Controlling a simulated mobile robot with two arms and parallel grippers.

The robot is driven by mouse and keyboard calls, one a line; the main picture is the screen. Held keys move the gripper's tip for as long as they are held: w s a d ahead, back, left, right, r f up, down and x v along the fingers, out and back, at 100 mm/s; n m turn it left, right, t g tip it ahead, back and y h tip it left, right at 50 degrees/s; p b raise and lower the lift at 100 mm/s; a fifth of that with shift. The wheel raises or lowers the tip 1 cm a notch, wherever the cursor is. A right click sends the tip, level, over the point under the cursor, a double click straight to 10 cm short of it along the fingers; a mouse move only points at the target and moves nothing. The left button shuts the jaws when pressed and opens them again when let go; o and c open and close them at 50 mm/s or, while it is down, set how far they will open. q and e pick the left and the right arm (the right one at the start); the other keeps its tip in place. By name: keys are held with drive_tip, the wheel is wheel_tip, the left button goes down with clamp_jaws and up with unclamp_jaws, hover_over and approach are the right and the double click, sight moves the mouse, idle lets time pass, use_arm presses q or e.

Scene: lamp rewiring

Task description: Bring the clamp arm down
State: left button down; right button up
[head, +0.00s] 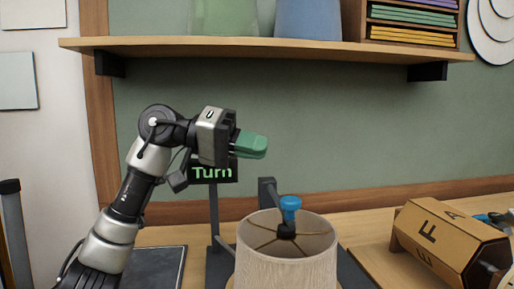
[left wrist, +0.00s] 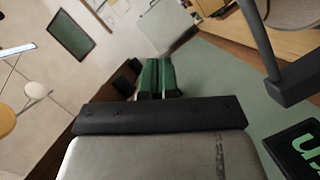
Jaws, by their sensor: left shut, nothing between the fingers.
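A dark clamp arm (head: 267,191) stands behind the lampshade (head: 285,262). It looks raised, but its lower part is hidden by the shade. A blue knob (head: 290,204) sits above the middle of the shade, on a black fitting. My left gripper (head: 262,146) has green fingers, shut and empty, in the air above and to the left of the clamp arm. The shut fingers (left wrist: 156,78) also show in the left wrist view. There a dark angled bar (left wrist: 262,50) passes at the upper right, apart from the fingers; I cannot tell if it is the clamp arm. My right gripper is not in view.
A black sign reading "Turn" (head: 205,174) stands on a post just behind and below my left gripper. A wooden shelf (head: 270,47) runs along the wall above. A lettered cardboard drum (head: 445,240) lies on the bench at the right. A dark mat (head: 160,266) lies left of the lamp.

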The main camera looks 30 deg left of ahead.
use_arm(q)
drive_tip(key=s+a+r, duration=0.3)
drive_tip(key=s+a, duration=0.2)
drive_tip(key=a, duration=0.3)
drive_tip(key=shift+s+r, duration=0.3)
drive_tip(key=shift+r, duration=0.05)
drive_tip(key=shift+d, duration=0.1)
